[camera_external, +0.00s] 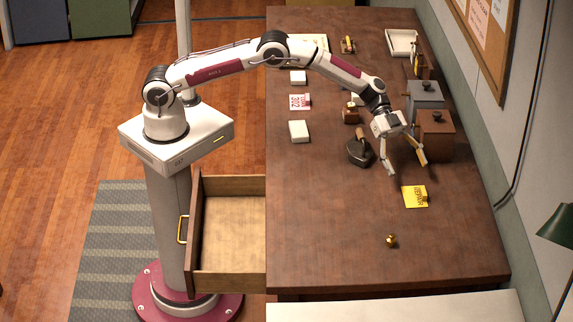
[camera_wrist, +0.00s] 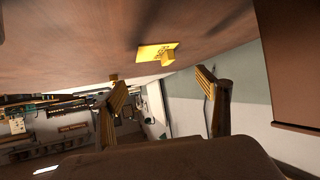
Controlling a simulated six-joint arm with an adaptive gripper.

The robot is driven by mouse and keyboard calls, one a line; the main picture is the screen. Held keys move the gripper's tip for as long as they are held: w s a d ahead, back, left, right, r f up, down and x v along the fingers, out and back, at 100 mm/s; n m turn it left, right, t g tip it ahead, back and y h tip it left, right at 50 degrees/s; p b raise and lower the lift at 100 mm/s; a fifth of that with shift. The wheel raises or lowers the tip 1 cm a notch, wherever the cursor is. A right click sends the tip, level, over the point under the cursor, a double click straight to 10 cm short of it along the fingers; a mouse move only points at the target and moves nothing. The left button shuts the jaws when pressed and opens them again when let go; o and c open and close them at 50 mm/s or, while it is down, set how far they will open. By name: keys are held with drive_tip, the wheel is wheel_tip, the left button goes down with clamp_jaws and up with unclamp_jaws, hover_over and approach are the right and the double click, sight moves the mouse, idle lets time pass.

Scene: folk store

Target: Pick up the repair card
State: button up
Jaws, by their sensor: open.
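The repair card is a yellow card (camera_external: 414,197) with dark print and a small raised yellow piece at its right side. It lies on the right part of the brown table. It also shows in the wrist view as a yellow card (camera_wrist: 157,51) near the top middle. My gripper (camera_external: 406,170) is open and empty, above the table and a little behind the card in the external view. In the wrist view its two fingers (camera_wrist: 161,105) are spread wide, with the card beyond them. No finger touches the card.
A brown box (camera_external: 435,137) and a grey box (camera_external: 425,96) stand close behind my gripper. A dark iron-like object (camera_external: 359,152) is to its left. A small brass object (camera_external: 391,240) lies in front of the card. An open drawer (camera_external: 228,225) juts out left. Table around the card is mostly clear.

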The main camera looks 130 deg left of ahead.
sight(420, 202)
drive_tip(key=shift+w, duration=0.1)
drive_tip(key=shift+x, duration=1.25)
drive_tip(key=shift+f, duration=0.1)
drive_tip(key=shift+w+d+f, duration=0.9)
drive_tip(key=shift+w+f, duration=0.15)
drive_tip(key=shift+f, duration=0.1)
drive_tip(key=shift+x, duration=0.8)
drive_tip(key=c, duration=1)
